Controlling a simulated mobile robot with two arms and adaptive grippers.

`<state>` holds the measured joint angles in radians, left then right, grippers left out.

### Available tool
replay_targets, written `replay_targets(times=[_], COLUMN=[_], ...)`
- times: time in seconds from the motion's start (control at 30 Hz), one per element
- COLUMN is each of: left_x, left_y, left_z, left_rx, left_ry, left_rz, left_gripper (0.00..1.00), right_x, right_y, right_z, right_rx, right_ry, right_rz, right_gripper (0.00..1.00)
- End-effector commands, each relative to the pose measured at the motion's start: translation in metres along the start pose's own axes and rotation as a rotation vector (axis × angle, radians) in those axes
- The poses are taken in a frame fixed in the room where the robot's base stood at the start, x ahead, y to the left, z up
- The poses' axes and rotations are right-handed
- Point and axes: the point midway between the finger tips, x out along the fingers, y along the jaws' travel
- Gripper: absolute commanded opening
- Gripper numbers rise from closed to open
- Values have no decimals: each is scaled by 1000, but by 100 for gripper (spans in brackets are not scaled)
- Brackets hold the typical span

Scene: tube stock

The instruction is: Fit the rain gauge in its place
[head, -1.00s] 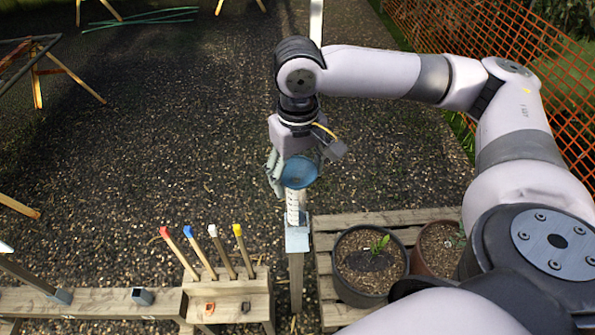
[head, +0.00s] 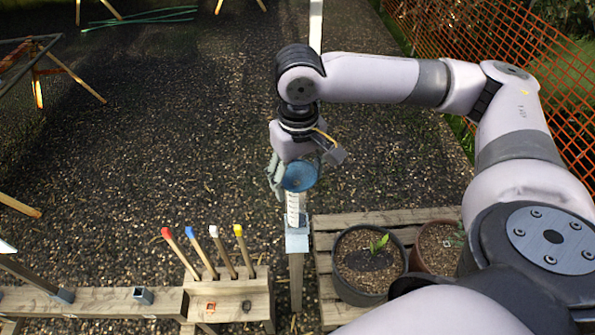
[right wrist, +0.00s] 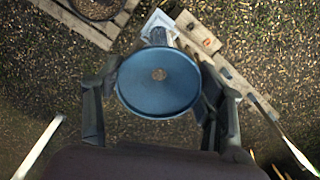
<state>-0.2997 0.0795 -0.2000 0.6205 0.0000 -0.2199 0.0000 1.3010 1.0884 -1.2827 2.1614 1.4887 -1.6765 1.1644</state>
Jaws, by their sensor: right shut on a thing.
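The rain gauge is a clear tube with white scale marks (head: 293,210) and a wide blue funnel top (head: 300,177). My right gripper (right wrist: 160,95) is shut on it just under the funnel, one finger on each side in the right wrist view. The gauge hangs upright over a pale grey metal bracket (head: 297,243) on top of a wooden post (head: 296,280). The tube's lower end meets the bracket's top edge in the picture. I cannot tell whether it is inside. In the right wrist view the funnel hides most of the tube. My left gripper is out of view.
A wooden block (head: 235,298) with several colour-tipped stakes stands left of the post, joined to a wooden rail (head: 100,303). A pallet (head: 325,245) with two plant pots lies to the right. An orange mesh fence (head: 490,40) runs behind. Gravel left of the gauge is clear.

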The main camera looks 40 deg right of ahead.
Motion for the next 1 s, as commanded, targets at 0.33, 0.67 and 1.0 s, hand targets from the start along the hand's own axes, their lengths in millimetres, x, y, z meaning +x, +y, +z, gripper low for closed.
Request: replay_targets(times=[0.33,0.67,1.0], left_x=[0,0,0], left_y=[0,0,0], left_z=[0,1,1], left_rx=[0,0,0], left_ry=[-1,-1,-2], left_rz=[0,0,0], left_gripper=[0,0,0], right_x=[0,11,18], right_y=[0,0,0], right_z=[0,0,0], right_rx=[0,0,0], right_ry=[1,-1,1], right_rz=[0,-1,-1], right_gripper=[14,14,14])
